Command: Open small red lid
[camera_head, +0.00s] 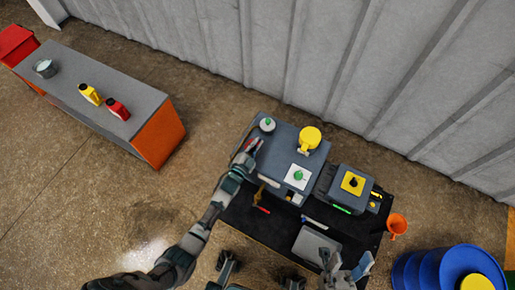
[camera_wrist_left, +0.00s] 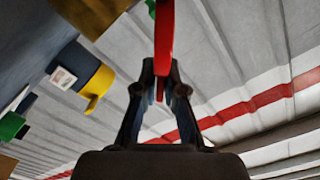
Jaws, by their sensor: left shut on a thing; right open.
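A red piece (camera_wrist_left: 164,35), which looks like the small red lid or its handle, runs upright between the fingers of my left gripper (camera_wrist_left: 161,68) in the wrist view. The fingers are shut on it. In the head view my left gripper (camera_head: 252,150) is at the left edge of the blue-grey furnace unit (camera_head: 284,138), and only a little red shows by the fingers. How far the lid is open cannot be told. My right gripper (camera_head: 346,270) is open and empty at the front of the black table, low in the head view.
The furnace top carries a yellow cylinder (camera_head: 310,137), a green knob on a white plate (camera_head: 298,176) and a round gauge with green (camera_head: 267,124). A control box (camera_head: 350,187) stands to the right. An orange bucket (camera_head: 397,224) and blue barrels (camera_head: 455,268) are further right.

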